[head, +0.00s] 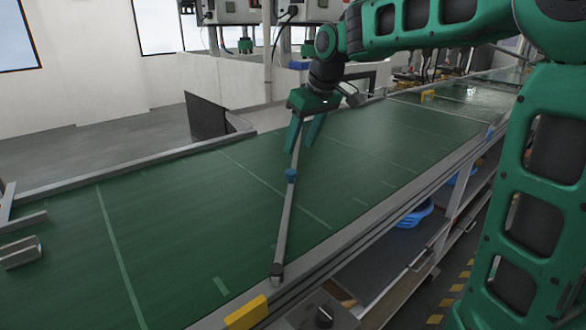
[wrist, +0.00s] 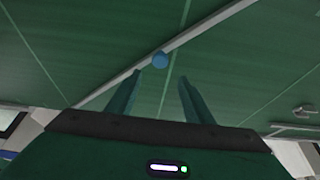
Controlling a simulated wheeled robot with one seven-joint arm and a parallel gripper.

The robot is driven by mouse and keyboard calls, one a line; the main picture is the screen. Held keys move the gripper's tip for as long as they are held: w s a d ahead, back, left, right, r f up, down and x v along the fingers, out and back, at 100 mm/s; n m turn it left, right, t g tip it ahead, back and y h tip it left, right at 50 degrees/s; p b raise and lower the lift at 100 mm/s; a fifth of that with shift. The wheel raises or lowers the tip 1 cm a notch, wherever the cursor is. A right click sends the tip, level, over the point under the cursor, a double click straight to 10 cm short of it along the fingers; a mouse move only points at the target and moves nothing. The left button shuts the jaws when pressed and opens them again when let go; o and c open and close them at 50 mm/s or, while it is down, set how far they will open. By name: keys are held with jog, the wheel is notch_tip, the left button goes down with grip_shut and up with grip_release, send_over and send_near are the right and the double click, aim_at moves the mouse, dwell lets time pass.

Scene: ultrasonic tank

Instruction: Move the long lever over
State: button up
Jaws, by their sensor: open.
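The long lever (head: 284,225) is a thin grey bar lying across the green conveyor belt. Its near end sits on a dark pivot (head: 277,272) at the belt's front rail. A blue knob (head: 291,175) stands partway along it. The bar also crosses the wrist view diagonally (wrist: 210,32), with the knob (wrist: 160,60) just beyond and between the fingertips. My gripper (head: 302,148) is open and empty, pointing down from above the knob. In the wrist view its two green fingers (wrist: 160,77) are apart. The lever's far end is partly hidden behind the fingers.
The green belt (head: 150,215) is broad and mostly clear. A yellow block (head: 247,312) sits on the front rail near the pivot. Grey metal pieces (head: 20,252) lie at the left edge. Blue bins (head: 415,215) stand under the belt. A dark panel (head: 206,117) stands behind.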

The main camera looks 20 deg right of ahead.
aim_at(292, 171)
jog(key=x, duration=1)
jog(key=shift+s+d+f, duration=0.1)
grip_shut()
jog(key=shift+d, duration=0.15)
